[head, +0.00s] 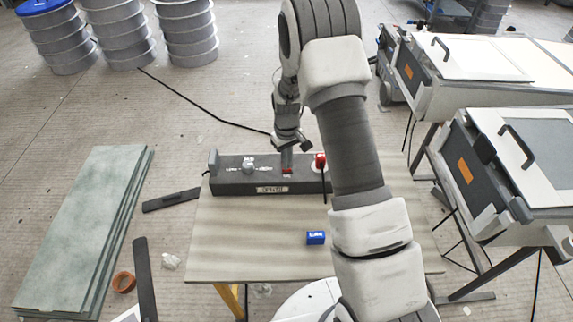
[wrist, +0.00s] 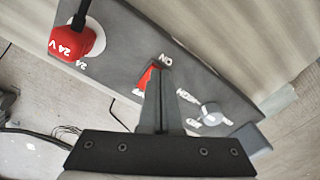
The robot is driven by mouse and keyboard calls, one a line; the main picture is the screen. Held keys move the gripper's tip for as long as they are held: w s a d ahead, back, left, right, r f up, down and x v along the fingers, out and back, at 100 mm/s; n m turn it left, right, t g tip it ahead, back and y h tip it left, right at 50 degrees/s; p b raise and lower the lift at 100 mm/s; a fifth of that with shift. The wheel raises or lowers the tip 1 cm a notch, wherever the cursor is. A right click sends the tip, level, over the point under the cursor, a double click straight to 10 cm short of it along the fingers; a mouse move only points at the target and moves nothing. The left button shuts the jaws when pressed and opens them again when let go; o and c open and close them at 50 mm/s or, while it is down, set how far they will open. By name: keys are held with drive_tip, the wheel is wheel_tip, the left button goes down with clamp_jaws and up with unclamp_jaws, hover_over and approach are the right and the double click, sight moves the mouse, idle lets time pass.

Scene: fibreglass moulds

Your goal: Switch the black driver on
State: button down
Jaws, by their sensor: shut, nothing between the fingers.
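The black driver (head: 228,184) is a long dark box lying on the table; it also fills much of the wrist view (wrist: 120,50). Its small red switch (wrist: 147,78) sits near the middle of its top face, with an ON mark beside it. A pale round knob (wrist: 212,113) and a red 24 V plug (wrist: 78,42) with a black cable sit on either side of the switch. My gripper (head: 287,152) is shut and empty, right over the switch. In the wrist view the closed fingertips (wrist: 160,68) partly cover it. I cannot tell whether they touch.
Green boards (head: 85,220) and dark strips lie on the floor at left. Grey machines with white lids (head: 530,155) stand close at right.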

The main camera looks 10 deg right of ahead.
drive_tip(key=shift+f+b, duration=0.35)
drive_tip(key=shift+f, duration=0.2)
drive_tip(key=shift+r, duration=0.15)
drive_tip(key=shift+r+p, duration=1.95)
drive_tip(key=shift+r, duration=1.4)
